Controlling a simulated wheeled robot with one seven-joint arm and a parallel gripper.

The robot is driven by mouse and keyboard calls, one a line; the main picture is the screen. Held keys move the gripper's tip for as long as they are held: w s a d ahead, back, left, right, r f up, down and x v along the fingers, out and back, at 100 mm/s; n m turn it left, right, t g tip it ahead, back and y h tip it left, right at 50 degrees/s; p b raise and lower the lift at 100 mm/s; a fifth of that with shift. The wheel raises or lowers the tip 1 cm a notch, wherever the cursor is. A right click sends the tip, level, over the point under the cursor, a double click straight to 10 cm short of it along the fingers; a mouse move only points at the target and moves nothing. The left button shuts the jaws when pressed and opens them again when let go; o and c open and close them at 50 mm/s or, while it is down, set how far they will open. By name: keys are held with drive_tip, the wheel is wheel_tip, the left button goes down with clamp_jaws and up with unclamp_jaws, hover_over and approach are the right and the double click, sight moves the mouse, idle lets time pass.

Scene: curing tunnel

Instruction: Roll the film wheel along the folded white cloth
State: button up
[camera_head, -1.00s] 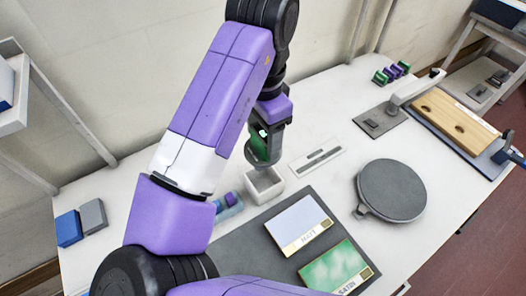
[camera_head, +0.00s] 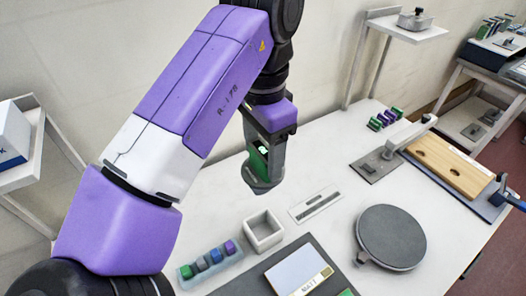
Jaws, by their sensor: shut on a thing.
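My gripper (camera_head: 263,172) hangs over the table's back part, behind the small white open box, seemingly above the surface. It is shut on a rounded grey-green thing that I take for the film wheel (camera_head: 262,186). A bright green patch shows between the fingers. The wheel is small and partly hidden by the fingers, so its rim and markings are unclear. I cannot make out a folded white cloth in this view. My arm hides the table's left part.
A white open box (camera_head: 263,232) stands below the gripper, beside a tray (camera_head: 230,263) of several coloured pieces. A slotted plate (camera_head: 316,203), round grey disc (camera_head: 391,237) and wooden board (camera_head: 450,166) lie to the right. A small rack (camera_head: 385,118) stands behind.

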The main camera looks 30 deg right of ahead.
drive_tip(key=shift+r+p, duration=2.1)
drive_tip(key=shift+r, duration=0.65)
